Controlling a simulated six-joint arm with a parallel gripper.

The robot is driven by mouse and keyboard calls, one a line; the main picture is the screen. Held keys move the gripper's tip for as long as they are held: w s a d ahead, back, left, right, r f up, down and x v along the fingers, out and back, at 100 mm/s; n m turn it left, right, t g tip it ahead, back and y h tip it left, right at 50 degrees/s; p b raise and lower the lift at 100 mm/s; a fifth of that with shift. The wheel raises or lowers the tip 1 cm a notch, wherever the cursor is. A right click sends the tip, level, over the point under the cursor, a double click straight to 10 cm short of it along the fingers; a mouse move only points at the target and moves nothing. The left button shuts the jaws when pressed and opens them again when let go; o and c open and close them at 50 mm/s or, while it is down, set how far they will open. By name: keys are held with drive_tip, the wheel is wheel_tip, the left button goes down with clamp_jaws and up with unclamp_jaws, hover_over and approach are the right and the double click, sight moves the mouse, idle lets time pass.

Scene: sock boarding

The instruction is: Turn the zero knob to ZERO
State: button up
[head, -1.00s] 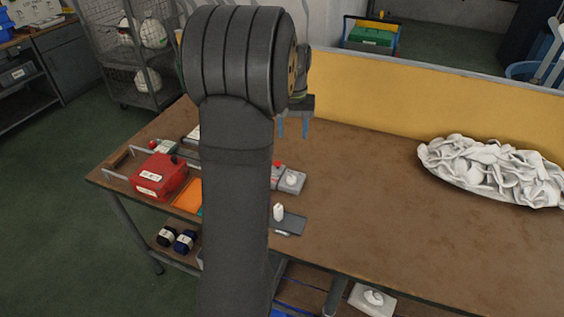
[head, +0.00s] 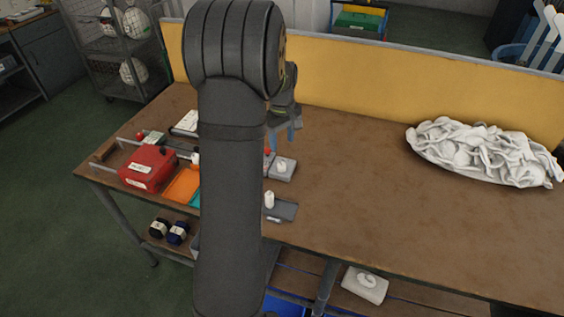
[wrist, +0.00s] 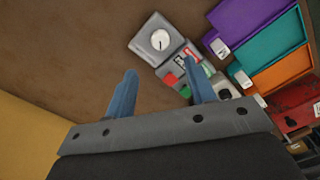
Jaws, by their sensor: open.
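The zero knob (wrist: 160,39) is a round white dial with a dark mark, on a small grey box (wrist: 143,47) in the wrist view. The mark's label is too small to read. In the head view the white knob (head: 282,167) shows on its grey box, just right of my arm. My gripper (head: 290,134) is above the table, behind the box in the head view. In the wrist view my gripper (wrist: 160,70) has its two blue fingers apart with nothing between them. The knob lies beyond the fingertips, not touched.
A panel with a red button (wrist: 171,79) and green patch adjoins the knob box. Purple (wrist: 248,22), teal (wrist: 268,48) and orange (wrist: 284,77) trays lie to its right. A red box (head: 148,168) stands left, white cloth (head: 482,153) right. The table's middle is bare.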

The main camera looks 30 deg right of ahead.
sight(282, 165)
wheel_tip(282, 165, down, 10)
drive_tip(key=shift+f, duration=0.1)
idle(0.4)
drive_tip(key=c, duration=1)
